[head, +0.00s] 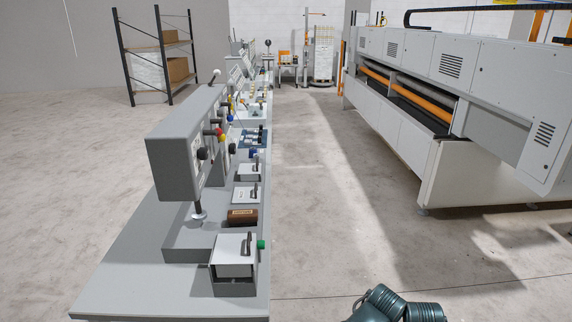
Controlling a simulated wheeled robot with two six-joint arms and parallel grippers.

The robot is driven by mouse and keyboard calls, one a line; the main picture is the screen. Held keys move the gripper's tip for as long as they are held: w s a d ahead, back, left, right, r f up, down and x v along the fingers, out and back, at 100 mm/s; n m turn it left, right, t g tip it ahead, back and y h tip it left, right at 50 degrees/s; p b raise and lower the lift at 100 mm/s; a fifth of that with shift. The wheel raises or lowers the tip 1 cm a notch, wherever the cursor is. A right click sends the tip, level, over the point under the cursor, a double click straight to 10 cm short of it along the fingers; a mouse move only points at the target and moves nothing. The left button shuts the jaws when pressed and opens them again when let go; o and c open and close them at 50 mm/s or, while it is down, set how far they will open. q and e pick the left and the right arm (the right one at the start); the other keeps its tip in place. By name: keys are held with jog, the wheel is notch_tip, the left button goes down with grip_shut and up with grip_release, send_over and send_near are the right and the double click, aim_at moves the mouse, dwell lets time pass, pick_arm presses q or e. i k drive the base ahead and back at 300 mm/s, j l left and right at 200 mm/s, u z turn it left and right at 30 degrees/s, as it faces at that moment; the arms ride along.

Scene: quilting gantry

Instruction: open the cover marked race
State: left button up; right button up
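Several light covers with dark handles lie in a row on the long grey bench (120,265). The nearest cover (232,253) sits on a grey box at the bench's right edge, with a green knob (261,244) beside it. Behind it are a flat white cover (243,196) and a further cover (246,173). All these look closed. Markings are too small to read, so I cannot tell which one says race. Neither gripper shows in the head view; only teal links that look like part of my arm show at the bottom right.
A grey machine head (177,148) stands over the bench, with a red knob (220,132). A brown block (242,217) lies behind the nearest box. A large quilting machine (400,135) stands on the right. The floor aisle (320,200) between is clear. A shelf rack (160,62) stands back left.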

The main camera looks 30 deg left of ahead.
aim_at(241, 195)
jog(key=i, duration=3.45)
jog(key=u, duration=3.45)
